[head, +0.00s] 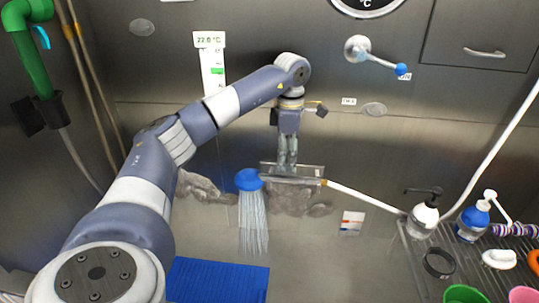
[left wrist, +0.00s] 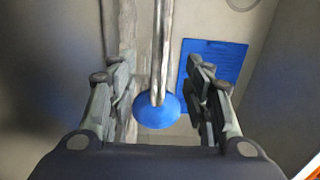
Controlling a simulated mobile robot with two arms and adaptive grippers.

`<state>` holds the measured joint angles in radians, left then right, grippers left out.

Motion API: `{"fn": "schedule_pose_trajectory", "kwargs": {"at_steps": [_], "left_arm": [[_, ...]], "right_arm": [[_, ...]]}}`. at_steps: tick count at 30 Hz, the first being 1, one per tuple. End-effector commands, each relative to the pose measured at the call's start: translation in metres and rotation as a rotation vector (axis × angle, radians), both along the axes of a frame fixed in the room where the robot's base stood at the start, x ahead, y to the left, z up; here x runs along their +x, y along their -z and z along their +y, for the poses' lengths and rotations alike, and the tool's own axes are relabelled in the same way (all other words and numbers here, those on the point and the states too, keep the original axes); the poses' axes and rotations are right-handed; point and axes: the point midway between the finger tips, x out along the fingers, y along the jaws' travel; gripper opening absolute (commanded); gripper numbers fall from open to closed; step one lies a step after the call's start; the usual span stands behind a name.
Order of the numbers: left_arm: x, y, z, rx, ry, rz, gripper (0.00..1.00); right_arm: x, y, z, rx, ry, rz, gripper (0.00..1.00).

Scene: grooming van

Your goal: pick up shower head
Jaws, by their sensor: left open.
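The shower head (head: 249,180) has a round blue face and a silver handle, and water streams down from it in the head view. In the left wrist view the blue shower head (left wrist: 158,112) and its silver handle (left wrist: 162,50) lie between the fingers. My left gripper (head: 287,167) points down over the handle, just right of the blue face. In the left wrist view the left gripper (left wrist: 160,78) is open, with one finger on each side of the shower head. Whether the fingers touch it cannot be told. My right gripper is not in view.
A pale hose (head: 368,199) runs right from the handle end. A blue mat (head: 218,281) lies below. Pump bottles (head: 423,220) and (head: 473,220) stand on a rack at right. A blue-tipped tap lever (head: 380,61) sticks out from the metal back wall.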

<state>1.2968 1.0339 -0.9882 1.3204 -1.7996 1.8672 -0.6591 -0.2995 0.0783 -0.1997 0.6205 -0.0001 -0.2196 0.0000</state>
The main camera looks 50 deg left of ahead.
Motion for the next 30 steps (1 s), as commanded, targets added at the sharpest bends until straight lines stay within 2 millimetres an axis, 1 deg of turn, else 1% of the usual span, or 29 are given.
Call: {"fn": "schedule_pose_trajectory", "kwargs": {"at_steps": [1,7,12,15,18,24,25,26,27,29,30], "left_arm": [[-0.001,0.006,0.0,0.0,-0.001,0.001,0.46],[0.0,0.02,-0.001,0.0,0.0,0.001,0.46],[0.002,0.045,-0.005,0.0,0.0,0.003,0.46],[0.002,0.058,-0.004,0.001,-0.001,0.002,0.46],[0.003,0.064,-0.004,0.001,-0.001,-0.001,0.46],[0.003,0.065,-0.004,0.0,0.0,-0.001,0.46],[0.003,0.065,-0.004,0.0,0.0,-0.001,0.44],[0.003,0.065,-0.004,0.0,0.0,-0.001,0.37],[0.003,0.065,-0.004,0.0,0.0,-0.001,0.28],[0.003,0.065,-0.004,0.0,0.0,-0.001,0.14],[0.003,0.065,-0.004,0.0,0.0,-0.001,0.05]], "right_arm": [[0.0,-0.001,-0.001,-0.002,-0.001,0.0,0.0],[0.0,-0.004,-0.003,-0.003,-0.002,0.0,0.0],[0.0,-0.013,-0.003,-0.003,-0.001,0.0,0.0],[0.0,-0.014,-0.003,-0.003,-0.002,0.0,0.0],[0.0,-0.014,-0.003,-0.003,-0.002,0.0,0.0],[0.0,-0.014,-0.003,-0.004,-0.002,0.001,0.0],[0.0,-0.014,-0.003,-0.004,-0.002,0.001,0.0],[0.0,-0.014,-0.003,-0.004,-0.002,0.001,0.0],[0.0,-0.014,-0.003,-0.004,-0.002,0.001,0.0],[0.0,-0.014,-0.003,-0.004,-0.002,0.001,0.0],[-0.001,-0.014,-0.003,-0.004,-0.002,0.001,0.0]]}}
